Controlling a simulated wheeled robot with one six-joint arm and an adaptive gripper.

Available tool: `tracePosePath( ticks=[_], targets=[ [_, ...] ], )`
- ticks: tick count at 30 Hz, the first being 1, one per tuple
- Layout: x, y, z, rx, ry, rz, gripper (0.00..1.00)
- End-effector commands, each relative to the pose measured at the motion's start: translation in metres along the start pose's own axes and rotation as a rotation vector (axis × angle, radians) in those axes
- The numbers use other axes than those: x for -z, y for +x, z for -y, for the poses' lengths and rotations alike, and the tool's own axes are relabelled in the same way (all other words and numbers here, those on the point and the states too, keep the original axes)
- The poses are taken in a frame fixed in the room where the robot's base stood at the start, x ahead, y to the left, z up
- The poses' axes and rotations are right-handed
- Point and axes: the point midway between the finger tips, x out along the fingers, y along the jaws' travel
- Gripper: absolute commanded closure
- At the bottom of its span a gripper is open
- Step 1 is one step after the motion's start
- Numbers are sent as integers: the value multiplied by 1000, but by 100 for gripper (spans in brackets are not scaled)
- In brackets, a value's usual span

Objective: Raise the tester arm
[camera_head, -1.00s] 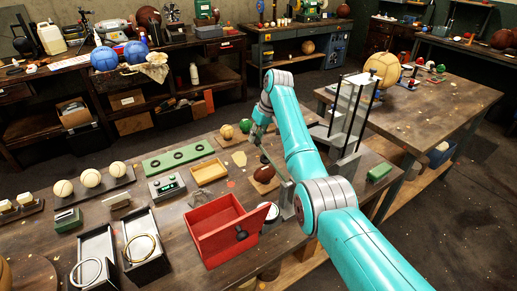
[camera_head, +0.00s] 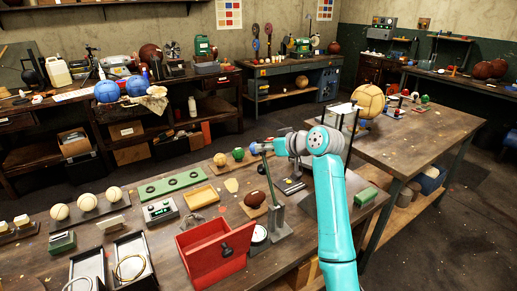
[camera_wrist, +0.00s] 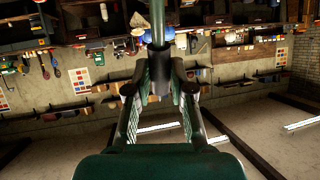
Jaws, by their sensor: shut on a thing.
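The tester arm (camera_head: 270,181) is a thin grey bar that rises steeply from a grey upright (camera_head: 278,218) near the bench's front right, leaning slightly left. A round white gauge (camera_head: 258,235) stands at the upright's left foot. My gripper (camera_head: 261,148) is at the bar's top end, shut on it, with my wrist to the right. In the wrist view my gripper (camera_wrist: 159,85) has its two fingers either side of the bar's end, and the bar (camera_wrist: 158,25) runs up out of the picture. The exact contact is dark and hard to see.
A brown leather ball (camera_head: 254,198) lies just left of the upright. An open red box (camera_head: 195,255) stands at its front left. A tall dark frame (camera_head: 350,135) stands behind my arm. The air above the bench is clear.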

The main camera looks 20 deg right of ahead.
Motion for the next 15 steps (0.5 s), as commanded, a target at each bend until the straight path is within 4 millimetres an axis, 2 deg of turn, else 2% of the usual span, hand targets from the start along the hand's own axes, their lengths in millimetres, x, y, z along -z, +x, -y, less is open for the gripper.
tracePosePath(
  ticks=[6, 15],
  targets=[
    [-4, -23, 4, 0, -20, -105, 100],
    [-7, -34, 7, 0, -32, -164, 100]
  ],
)
